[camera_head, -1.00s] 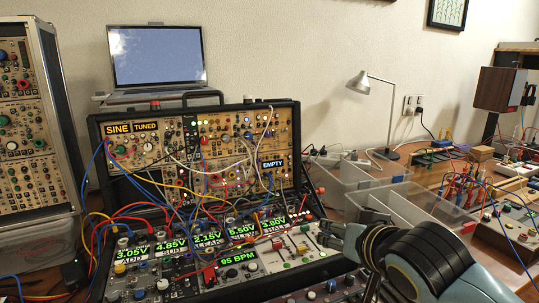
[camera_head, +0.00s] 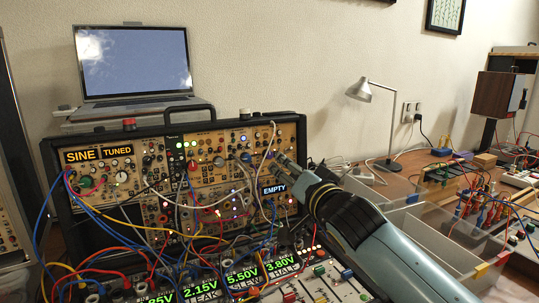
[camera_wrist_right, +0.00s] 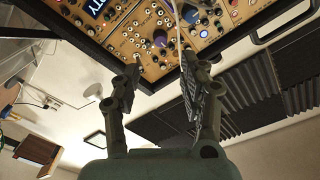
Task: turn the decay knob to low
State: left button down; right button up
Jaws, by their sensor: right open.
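The synth case (camera_head: 125,235) stands open in the head view, its upper panel crowded with knobs, jacks and cables. My right gripper (camera_head: 278,160) is at the right part of that panel, above the EMPTY display (camera_head: 274,190). In the right wrist view its two fingers (camera_wrist_right: 160,68) are apart, with nothing between them. Contact with a knob is not clear. My left gripper is out of view.
Patch cables (camera_head: 130,205) hang across the panel's left and middle. A laptop (camera_head: 135,60) stands behind the case. A lamp (camera_head: 372,95) and clear plastic bins (camera_head: 420,225) are at the right. A pale cable (camera_wrist_right: 180,50) runs close to one finger.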

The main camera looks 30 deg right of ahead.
aim_at(270, 156)
jog(key=w, duration=0.3)
jog(key=w+p, duration=0.1)
jog(key=w, duration=0.1)
jog(key=shift+w+d+r, duration=0.15)
jog(key=shift+w+d, duration=0.1)
jog(key=w, duration=0.3)
jog(key=shift+d, duration=0.15)
jog(key=shift+w, duration=0.3)
jog(key=c, duration=0.4)
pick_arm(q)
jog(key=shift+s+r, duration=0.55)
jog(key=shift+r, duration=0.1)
pick_arm(e)
grip_shut()
